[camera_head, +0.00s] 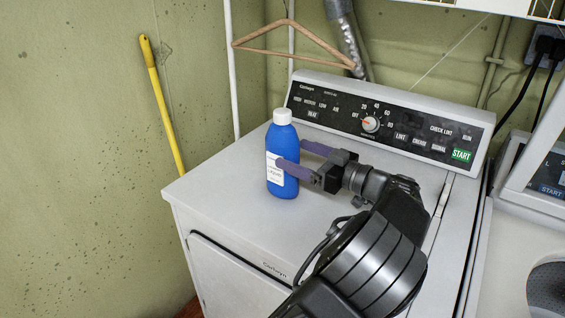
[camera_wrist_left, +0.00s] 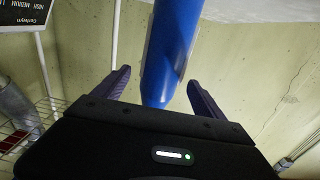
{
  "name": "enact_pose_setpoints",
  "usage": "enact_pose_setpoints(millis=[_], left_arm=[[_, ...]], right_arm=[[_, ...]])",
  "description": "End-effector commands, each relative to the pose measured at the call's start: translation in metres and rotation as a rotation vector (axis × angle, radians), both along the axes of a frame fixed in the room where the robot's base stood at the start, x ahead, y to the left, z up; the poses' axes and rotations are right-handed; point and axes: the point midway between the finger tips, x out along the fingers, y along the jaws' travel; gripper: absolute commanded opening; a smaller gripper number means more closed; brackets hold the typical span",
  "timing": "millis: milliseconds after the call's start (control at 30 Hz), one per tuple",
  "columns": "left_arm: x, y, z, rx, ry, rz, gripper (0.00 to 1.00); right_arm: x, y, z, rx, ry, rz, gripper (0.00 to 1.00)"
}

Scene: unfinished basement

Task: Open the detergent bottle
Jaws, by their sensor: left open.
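The detergent bottle (camera_head: 283,142) is blue with a white label and stands upright on the white appliance top (camera_head: 232,210). Its white cap (camera_head: 282,117) sits on the neck. My left gripper (camera_head: 291,155) reaches in from the right at the height of the bottle's body, below the cap. Its purple fingers are open, one passing in front of the bottle and the other behind it. In the left wrist view the blue bottle (camera_wrist_left: 170,50) shows between the two spread fingers; the cap is not visible there. My right gripper is not in view.
A control panel (camera_head: 385,122) with a dial rises behind the appliance top. A wooden hanger (camera_head: 290,35) hangs above the bottle near a white pole (camera_head: 231,70). A yellow handle (camera_head: 163,105) leans on the wall. The top's left front corner is clear.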

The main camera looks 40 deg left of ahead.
Motion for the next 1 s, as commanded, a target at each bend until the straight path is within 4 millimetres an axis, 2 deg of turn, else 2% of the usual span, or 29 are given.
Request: enact_pose_setpoints(millis=[233,633,1000], left_arm=[[-0.001,0.024,-0.001,-0.003,0.001,0.003,0.81],[-0.001,0.030,0.000,-0.001,0.000,0.002,0.81],[0.000,0.075,0.002,0.000,0.000,0.001,0.81]], right_arm=[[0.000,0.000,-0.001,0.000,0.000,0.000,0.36],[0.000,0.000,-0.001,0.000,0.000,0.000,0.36],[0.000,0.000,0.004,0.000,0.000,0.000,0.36]])
